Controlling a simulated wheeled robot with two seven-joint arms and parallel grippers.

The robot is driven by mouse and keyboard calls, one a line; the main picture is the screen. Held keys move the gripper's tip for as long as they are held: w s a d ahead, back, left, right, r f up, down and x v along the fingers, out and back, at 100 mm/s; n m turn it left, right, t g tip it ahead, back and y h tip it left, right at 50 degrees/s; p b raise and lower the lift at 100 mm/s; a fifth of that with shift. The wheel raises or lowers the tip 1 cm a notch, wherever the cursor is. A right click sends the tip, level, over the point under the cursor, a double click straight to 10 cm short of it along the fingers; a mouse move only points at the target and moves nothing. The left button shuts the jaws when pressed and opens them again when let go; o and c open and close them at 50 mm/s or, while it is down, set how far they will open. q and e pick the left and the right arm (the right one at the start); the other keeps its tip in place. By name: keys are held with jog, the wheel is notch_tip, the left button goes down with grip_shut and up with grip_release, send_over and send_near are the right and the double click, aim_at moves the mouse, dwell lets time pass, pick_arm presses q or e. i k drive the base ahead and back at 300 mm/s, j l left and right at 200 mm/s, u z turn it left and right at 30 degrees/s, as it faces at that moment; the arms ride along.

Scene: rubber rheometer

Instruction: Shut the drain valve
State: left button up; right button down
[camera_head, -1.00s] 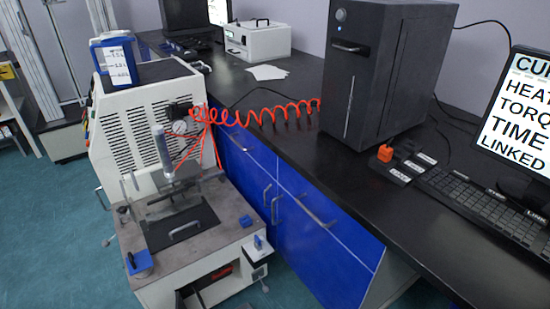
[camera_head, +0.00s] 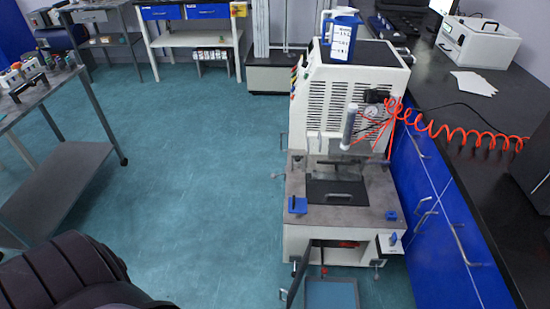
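The white rheometer (camera_head: 330,105) stands on the floor against the bench, with a grey work deck (camera_head: 355,213) in front. Below the deck is an open front compartment, with a dark door panel (camera_head: 298,272) swung out to the left. A small red part (camera_head: 323,270) shows low beside that door; it may be the drain valve's handle, but it is too small to tell its position. A blue-grey tray (camera_head: 331,294) lies under the front, cut by the picture's lower edge. Neither of my grippers is in view.
A blue jug (camera_head: 343,35) stands on top of the rheometer. A coiled orange hose (camera_head: 465,131) runs right from it, above the blue cabinets (camera_head: 425,185). A grey trolley (camera_head: 65,180) stands at the left. The green floor (camera_head: 200,150) between is clear.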

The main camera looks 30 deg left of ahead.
aim_at(358, 245)
jog(key=k+j+u, duration=0.5)
jog(key=k+j, duration=0.2)
jog(key=j, duration=0.25)
